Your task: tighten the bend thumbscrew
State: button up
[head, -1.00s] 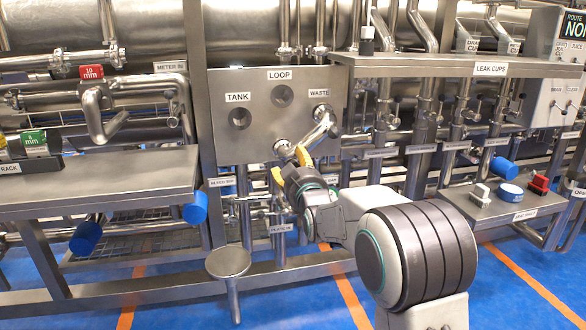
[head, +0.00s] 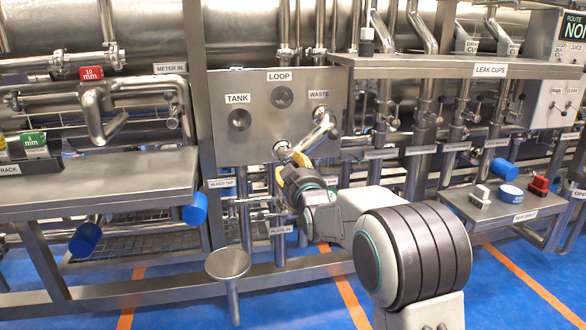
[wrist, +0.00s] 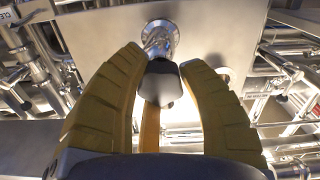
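The metal bend (head: 318,134) is a short pipe on the panel, running from the WASTE port down to a lower port. In the wrist view, a dark faceted knob that looks like the thumbscrew (wrist: 163,82) sits in front of a shiny metal collar (wrist: 160,38). My gripper (wrist: 162,62) has its yellow fingers spread to the left and right of the knob, with another finger partly hidden behind it. Gaps show between the knob and the side fingers. In the head view, my gripper (head: 298,164) is at the bend's lower end, and its fingertips partly overlap that area.
The steel panel (head: 262,118) has open TANK and LOOP ports left of the bend. The LEAK CUPS shelf (head: 440,67) juts out at upper right. A side table (head: 95,180) stands left, and a round-topped post (head: 228,263) stands low in front.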

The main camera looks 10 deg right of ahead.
jog(key=shift+a+r, duration=0.1)
jog(key=shift+r, duration=0.15)
jog(key=c, duration=0.3)
